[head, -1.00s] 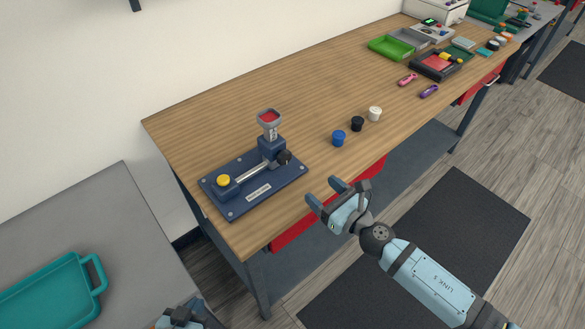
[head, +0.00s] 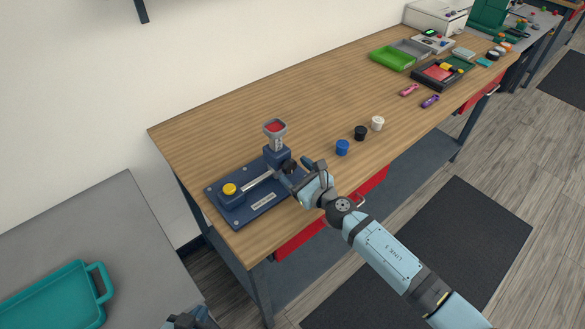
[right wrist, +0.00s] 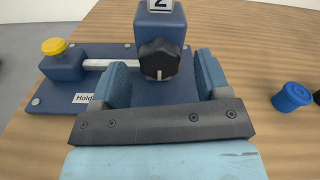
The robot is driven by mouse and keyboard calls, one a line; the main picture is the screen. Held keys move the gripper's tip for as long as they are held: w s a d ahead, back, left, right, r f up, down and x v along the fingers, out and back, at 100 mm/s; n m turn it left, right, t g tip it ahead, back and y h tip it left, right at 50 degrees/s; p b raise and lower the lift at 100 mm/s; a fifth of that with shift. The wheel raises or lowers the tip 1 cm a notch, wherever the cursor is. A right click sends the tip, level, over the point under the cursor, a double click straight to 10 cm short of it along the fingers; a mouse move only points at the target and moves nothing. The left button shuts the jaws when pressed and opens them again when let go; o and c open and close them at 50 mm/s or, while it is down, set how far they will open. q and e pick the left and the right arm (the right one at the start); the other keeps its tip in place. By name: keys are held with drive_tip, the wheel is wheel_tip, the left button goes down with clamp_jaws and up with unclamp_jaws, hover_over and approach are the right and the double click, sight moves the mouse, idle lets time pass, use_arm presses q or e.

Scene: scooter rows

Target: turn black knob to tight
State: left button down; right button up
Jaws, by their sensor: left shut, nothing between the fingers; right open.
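The black knob (right wrist: 159,60) is on the front of a blue post on the blue fixture plate (head: 238,213). Its white mark points down in the right wrist view. In the head view the knob (head: 289,166) is partly hidden by my gripper. My right gripper (head: 298,172) is open, with its fingers either side of the knob in the right wrist view (right wrist: 160,75); I cannot tell whether they touch it. My left gripper (head: 190,320) is shut and empty at the bottom edge of the head view, away from the fixture.
The fixture also has a yellow button (head: 229,189) and a red-topped post (head: 275,127). Blue (head: 342,148), black (head: 360,133) and white (head: 377,123) caps stand to the right. A teal tray (head: 60,300) lies on the grey table at left. The wooden bench behind the fixture is clear.

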drive_tip(key=shift+w+a, duration=0.45)
drive_tip(key=shift+w, duration=0.15)
drive_tip(key=c, duration=0.9)
drive_tip(key=shift+m, duration=0.5)
drive_tip(key=m, duration=0.5)
drive_tip(key=shift+m, duration=0.4)
